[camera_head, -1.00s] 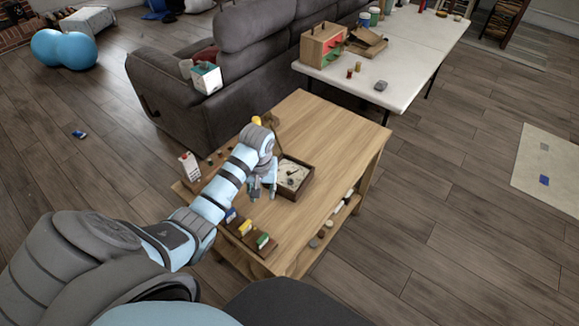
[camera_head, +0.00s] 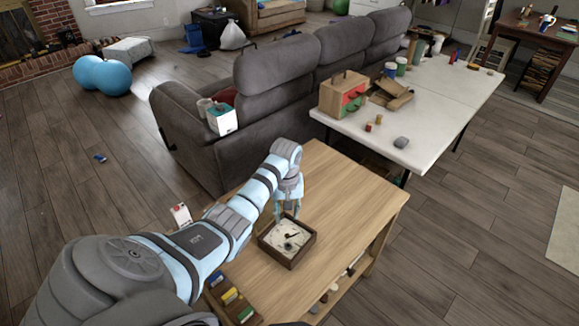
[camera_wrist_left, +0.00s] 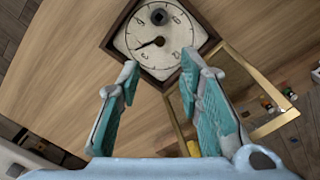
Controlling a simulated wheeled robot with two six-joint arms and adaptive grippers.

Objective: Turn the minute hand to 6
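The clock (camera_head: 300,258) is a dark square wooden case with a pale round dial, lying face up on the wooden table. It also shows in the left wrist view (camera_wrist_left: 113,31). There, a black hand (camera_wrist_left: 148,44) points left and slightly down; a dark round part sits near the dial's top. I cannot tell which numeral the hand meets. My left gripper (camera_head: 287,212) points down at the clock's far edge. In the wrist view my left gripper (camera_wrist_left: 160,90) has its teal-padded fingers apart, nothing between them, beside the case. My right gripper is out of view.
The wooden table (camera_head: 345,205) is bare right of the clock. Coloured blocks (camera_head: 230,296) lie at its near left. A grey sofa (camera_head: 265,110) and a white table (camera_head: 370,150) stand behind.

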